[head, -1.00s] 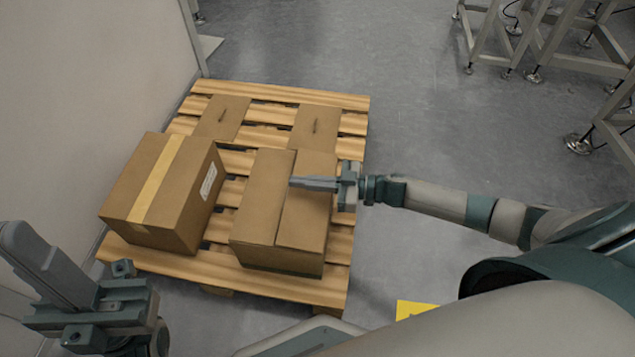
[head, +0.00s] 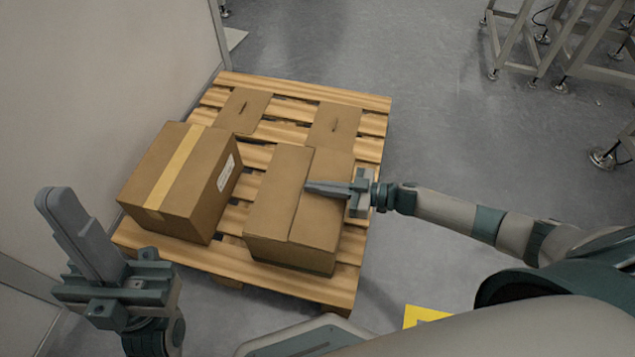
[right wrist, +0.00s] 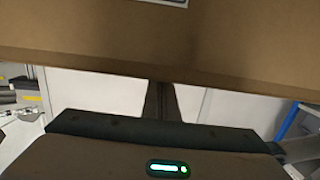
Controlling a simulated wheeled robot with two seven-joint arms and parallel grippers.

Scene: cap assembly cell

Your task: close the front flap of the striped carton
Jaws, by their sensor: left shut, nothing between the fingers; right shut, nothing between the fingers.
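The carton with a yellow tape stripe (head: 178,165) sits on the left of the pallet in the head view. Its top looks flat and shut, and a white label is on its right side. A second, unstriped carton (head: 270,200) stands to its right, its top panels meeting along a seam. My right gripper (head: 308,187) is shut and empty above this second carton, its tip near the seam. I cannot tell whether it touches. My left gripper (head: 52,195) is shut and empty, left of the pallet's near corner. In the right wrist view brown cardboard (right wrist: 160,45) fills the top.
Both cartons stand on a wooden pallet (head: 215,262). Two brown cardboard pieces with dark slots, left (head: 240,110) and right (head: 333,122), lie behind them. A pale wall (head: 90,90) rises at left. Metal frames (head: 560,40) stand far right. Grey floor is clear right of the pallet.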

